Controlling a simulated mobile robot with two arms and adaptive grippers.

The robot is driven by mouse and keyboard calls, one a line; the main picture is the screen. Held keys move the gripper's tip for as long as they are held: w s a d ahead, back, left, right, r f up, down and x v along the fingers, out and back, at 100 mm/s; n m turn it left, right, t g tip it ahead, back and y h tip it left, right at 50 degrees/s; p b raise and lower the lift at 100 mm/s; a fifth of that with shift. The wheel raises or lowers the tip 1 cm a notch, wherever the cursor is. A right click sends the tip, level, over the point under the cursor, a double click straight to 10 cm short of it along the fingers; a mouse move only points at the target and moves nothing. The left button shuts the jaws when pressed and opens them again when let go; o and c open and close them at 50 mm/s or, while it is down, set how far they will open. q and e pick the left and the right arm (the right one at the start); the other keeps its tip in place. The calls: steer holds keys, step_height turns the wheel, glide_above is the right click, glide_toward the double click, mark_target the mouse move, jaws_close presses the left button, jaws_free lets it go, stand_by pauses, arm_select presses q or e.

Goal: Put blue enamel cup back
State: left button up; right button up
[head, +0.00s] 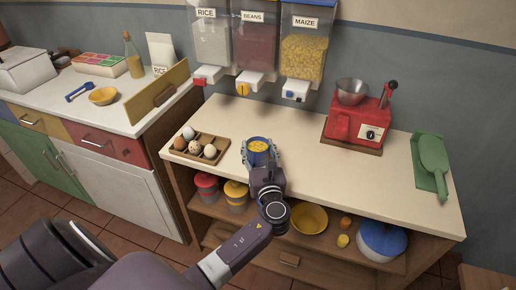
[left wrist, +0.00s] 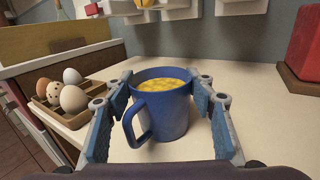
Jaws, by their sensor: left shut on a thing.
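The blue enamel cup (head: 258,157) is upright near the middle of the cream counter, between the egg tray and the red machine. It is filled close to the rim with yellow maize kernels, also clear in the left wrist view. My left gripper (head: 259,149) is shut on the cup (left wrist: 168,118), with a finger pad on each side of it. The cup's handle points back toward the wrist camera. Whether the cup's base touches the counter or is just above it, I cannot tell. My right gripper is not in view.
Wall dispensers of rice (head: 208,42), beans (head: 253,45) and maize (head: 304,52) hang behind the counter. An egg tray (head: 188,147) stands left of the cup. A red machine (head: 356,122) and green scoop (head: 433,154) stand right. The counter (head: 330,178) between is clear.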

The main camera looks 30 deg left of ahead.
arm_select(q)
steer(key=o, duration=1.4)
steer(key=shift+f, duration=0.1)
steer(key=v, duration=0.8)
steer(key=b+v, duration=0.1)
steer(key=v, duration=0.3)
steer(key=shift+s+r, duration=0.1)
steer(key=shift+r, duration=0.15)
